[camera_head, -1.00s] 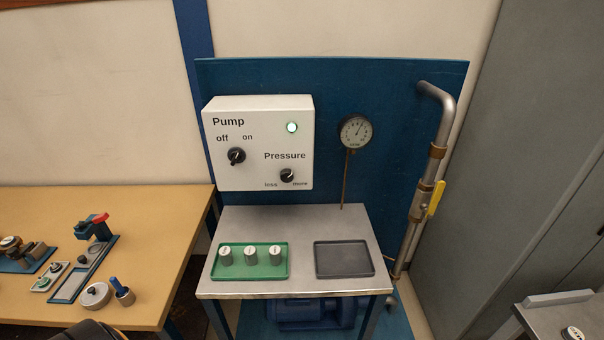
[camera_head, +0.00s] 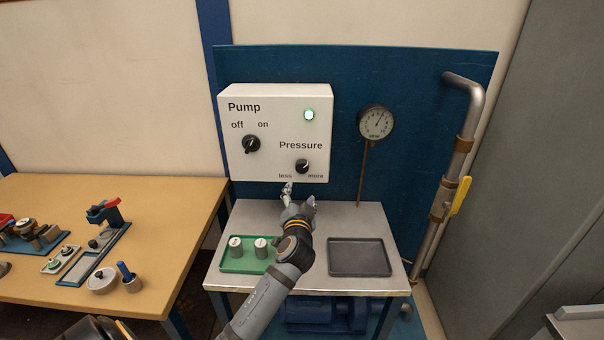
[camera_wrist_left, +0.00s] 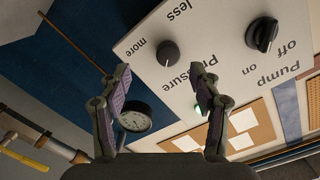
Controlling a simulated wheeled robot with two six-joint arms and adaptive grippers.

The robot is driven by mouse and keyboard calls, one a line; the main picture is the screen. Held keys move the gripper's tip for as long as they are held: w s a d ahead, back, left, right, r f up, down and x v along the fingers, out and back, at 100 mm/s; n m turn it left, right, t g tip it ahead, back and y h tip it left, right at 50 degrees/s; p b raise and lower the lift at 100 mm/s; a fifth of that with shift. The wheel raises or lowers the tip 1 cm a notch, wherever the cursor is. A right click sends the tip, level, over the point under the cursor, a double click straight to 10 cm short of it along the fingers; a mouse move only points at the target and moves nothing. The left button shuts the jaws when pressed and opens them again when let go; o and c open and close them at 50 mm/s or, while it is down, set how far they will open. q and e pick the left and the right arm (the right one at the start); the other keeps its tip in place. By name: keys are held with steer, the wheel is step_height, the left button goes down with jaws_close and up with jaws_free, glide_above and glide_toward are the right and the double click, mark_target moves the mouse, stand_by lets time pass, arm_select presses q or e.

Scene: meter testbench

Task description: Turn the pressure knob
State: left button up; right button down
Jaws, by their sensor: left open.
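The pressure knob (camera_head: 303,166) is a small black dial low on the right of the white control box (camera_head: 240,100), between the words "less" and "more". In the left wrist view the pressure knob (camera_wrist_left: 168,54) shows upside down, ahead of and between the fingers. My left gripper (camera_head: 299,190) is open and empty, just below the knob and apart from it. In the left wrist view its two fingers (camera_wrist_left: 160,80) are spread wide. The round gauge (camera_head: 376,122) hangs right of the box, its needle pointing up and slightly right. My right gripper is not in view.
The black pump knob (camera_head: 251,144) and a lit green lamp (camera_head: 309,115) are on the same box. Below, a steel bench (camera_head: 228,278) bears a green tray (camera_head: 231,265) with white-topped cylinders and an empty dark tray (camera_head: 360,258). A pipe with a yellow lever (camera_head: 461,195) stands right.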

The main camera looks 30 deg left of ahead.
mark_target(302, 169)
arm_select(q)
steer(key=x, duration=0.3)
steer(key=r+p+x, duration=0.1)
steer(key=x, duration=0.3)
steer(key=r+p+x, duration=0.1)
steer(key=x, duration=0.3)
steer(key=shift+w+d+r, duration=0.1)
steer(key=shift+d+r, duration=0.05)
steer(key=shift+r, duration=0.15)
steer(key=shift+c, duration=0.2)
steer(key=c, duration=1.1)
steer(key=shift+m+t, duration=0.3)
steer(key=shift+m, duration=0.5)
